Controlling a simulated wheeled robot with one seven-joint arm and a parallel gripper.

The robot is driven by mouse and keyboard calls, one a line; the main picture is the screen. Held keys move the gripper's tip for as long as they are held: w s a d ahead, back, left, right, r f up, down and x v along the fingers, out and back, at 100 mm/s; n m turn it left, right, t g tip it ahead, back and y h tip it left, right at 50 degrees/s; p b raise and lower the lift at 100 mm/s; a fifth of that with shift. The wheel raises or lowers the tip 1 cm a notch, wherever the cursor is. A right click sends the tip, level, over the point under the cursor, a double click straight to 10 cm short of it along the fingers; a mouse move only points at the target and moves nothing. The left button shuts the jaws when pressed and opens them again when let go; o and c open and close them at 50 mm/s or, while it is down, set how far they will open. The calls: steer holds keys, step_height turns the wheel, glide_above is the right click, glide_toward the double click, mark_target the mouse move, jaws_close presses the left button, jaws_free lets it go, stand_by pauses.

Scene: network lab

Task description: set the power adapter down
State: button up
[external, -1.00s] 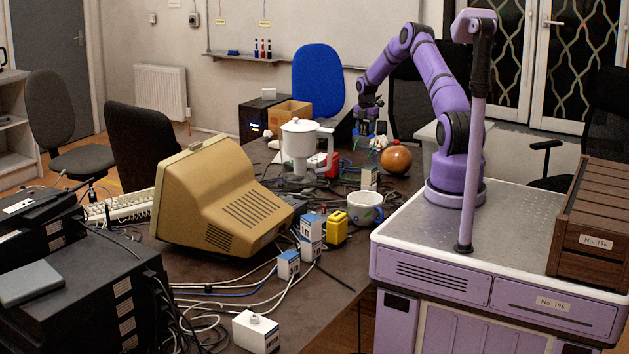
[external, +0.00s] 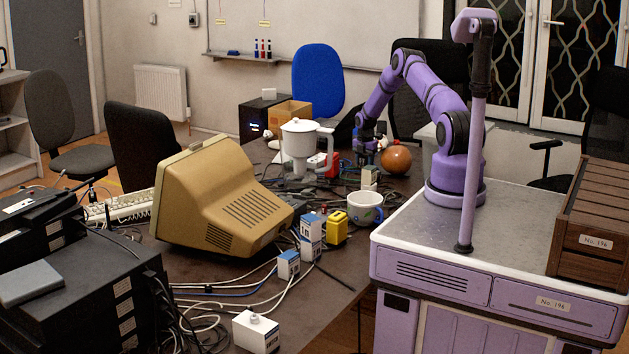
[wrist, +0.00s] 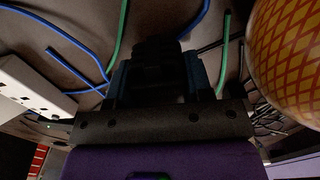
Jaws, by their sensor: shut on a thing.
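My gripper (external: 367,152) is low over the cluttered table (external: 330,280), just left of the orange ball. In the wrist view, my gripper (wrist: 165,75) points down at the table, its dark blue fingers closed on a dark block, the power adapter (wrist: 158,58). The adapter is hard to make out against the dark fingers, and in the external view it cannot be told apart from the gripper. Whether its underside touches the table or the cables cannot be seen.
The patterned orange ball (wrist: 288,50) is close on the right; it also shows in the external view (external: 396,160). A white socket strip (wrist: 30,88) lies left. Blue and green cables (wrist: 120,30) lie around. A white jug (external: 299,150) and a mug (external: 362,209) stand nearby.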

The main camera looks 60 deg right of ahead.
steer(key=shift+f, duration=0.8)
steer(key=o, duration=1)
steer(key=shift+f, duration=0.15)
